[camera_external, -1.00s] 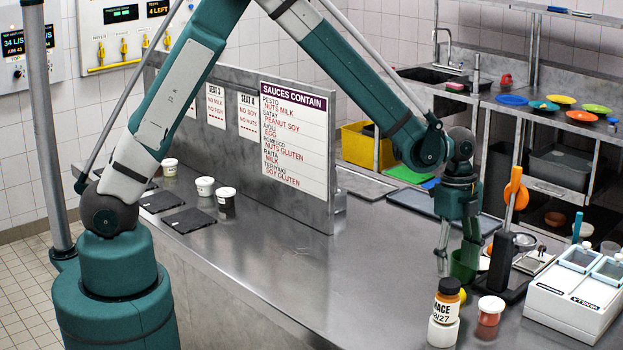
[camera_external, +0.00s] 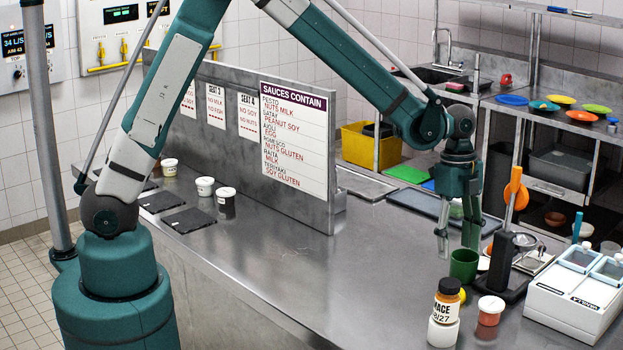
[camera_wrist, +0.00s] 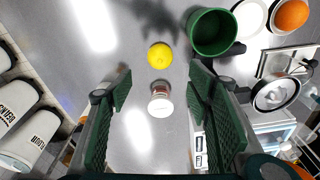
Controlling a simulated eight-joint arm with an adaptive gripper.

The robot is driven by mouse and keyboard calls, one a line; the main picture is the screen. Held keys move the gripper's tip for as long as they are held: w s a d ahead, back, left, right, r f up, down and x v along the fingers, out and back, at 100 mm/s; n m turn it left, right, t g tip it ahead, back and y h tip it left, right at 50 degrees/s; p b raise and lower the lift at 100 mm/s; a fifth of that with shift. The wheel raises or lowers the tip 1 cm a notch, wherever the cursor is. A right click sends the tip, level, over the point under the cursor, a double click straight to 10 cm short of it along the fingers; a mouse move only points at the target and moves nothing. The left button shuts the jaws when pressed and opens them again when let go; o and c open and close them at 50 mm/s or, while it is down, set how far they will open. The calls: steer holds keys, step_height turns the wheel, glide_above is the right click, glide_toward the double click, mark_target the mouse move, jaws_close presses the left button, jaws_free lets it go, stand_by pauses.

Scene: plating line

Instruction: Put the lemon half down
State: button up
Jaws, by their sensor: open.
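The lemon half (camera_external: 462,295) is a small yellow piece on the steel counter, partly hidden behind the dark-lidded bottle in the external view. In the wrist view the lemon half (camera_wrist: 160,56) shows whole as a round yellow shape, apart from both fingers. My gripper (camera_external: 458,246) is open and empty, raised above the counter near the green cup. In the wrist view my gripper's (camera_wrist: 160,95) fingers stand wide apart with nothing held between them.
A green cup (camera_external: 464,265) stands close beside the lemon half. A white-lidded jar (camera_external: 490,312) and a labelled bottle (camera_external: 447,300) stand near the front. A black stand (camera_external: 499,262) and a white box (camera_external: 575,300) are to the right.

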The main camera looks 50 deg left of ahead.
stand_by(0.3)
steer(key=s+a+r+n+t, duration=0.25)
steer(key=a+r+n, duration=0.25)
steer(key=a+r, duration=0.55)
steer(key=s+a+r+n+t, duration=0.1)
steer(key=s+a+r+n, duration=0.45)
steer(key=a, duration=0.85)
steer(key=s+a+r+n+t, duration=0.2)
steer(key=s+a+n, duration=0.3)
steer(key=s+a, duration=0.4)
steer(key=s+a+r+n+t+y, duration=0.1)
steer(key=s+a+n, duration=0.3)
steer(key=s+a, duration=0.5)
steer(key=shift+a+r+n+t, duration=0.35)
steer(key=shift+a+r+t, duration=0.15)
steer(key=shift+a, duration=0.7)
steer(key=shift+f, duration=0.15)
step_height(320, 180, down, 9)
steer(key=b, duration=0.9)
steer(key=shift+f, duration=0.2)
